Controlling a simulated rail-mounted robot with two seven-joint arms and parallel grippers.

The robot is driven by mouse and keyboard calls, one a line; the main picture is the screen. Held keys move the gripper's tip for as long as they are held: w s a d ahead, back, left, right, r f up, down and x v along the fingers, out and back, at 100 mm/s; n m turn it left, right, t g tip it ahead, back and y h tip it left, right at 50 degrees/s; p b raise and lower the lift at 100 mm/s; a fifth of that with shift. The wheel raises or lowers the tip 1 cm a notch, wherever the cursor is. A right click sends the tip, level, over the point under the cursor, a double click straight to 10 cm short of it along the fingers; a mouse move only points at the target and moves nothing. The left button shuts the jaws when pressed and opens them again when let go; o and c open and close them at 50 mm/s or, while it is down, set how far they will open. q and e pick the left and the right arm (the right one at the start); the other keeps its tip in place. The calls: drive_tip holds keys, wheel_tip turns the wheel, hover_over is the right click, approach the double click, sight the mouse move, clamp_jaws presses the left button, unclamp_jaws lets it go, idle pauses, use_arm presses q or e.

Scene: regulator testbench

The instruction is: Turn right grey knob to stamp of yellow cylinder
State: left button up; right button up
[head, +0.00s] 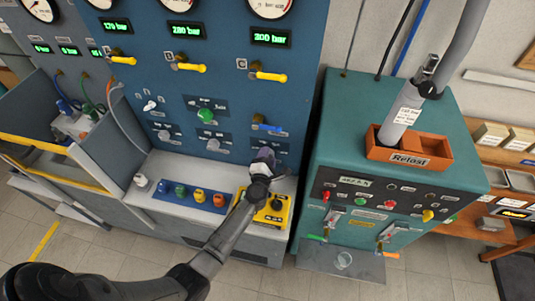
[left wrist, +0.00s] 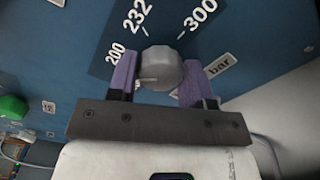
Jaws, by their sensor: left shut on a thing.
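My left gripper (head: 264,158) reaches the lower right of the blue panel. In the left wrist view, the right grey knob (left wrist: 161,67) sits between my purple-padded fingers (left wrist: 157,82), which are shut on it. A pale line shows on its lower left side. Printed marks 200, 232 and 300 and the word bar surround it. In the head view my gripper hides this knob. A yellow cylinder-like piece (head: 198,195) stands on the bench's blue strip between green and orange ones; its stamp is too small to read.
Two other grey knobs (head: 163,134) sit left on the blue panel (head: 225,75), near a green knob (head: 206,115). Yellow-handled valves (head: 268,76) are above. A yellow box with a black button (head: 276,206) lies under my arm. A teal cabinet (head: 395,120) stands at right.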

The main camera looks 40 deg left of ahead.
use_arm(q)
drive_tip(key=shift+m+p, duration=0.3)
drive_tip(key=shift+m, duration=0.4)
drive_tip(key=o, duration=0.9)
drive_tip(key=v, duration=1.4)
drive_tip(key=shift+w, duration=0.1)
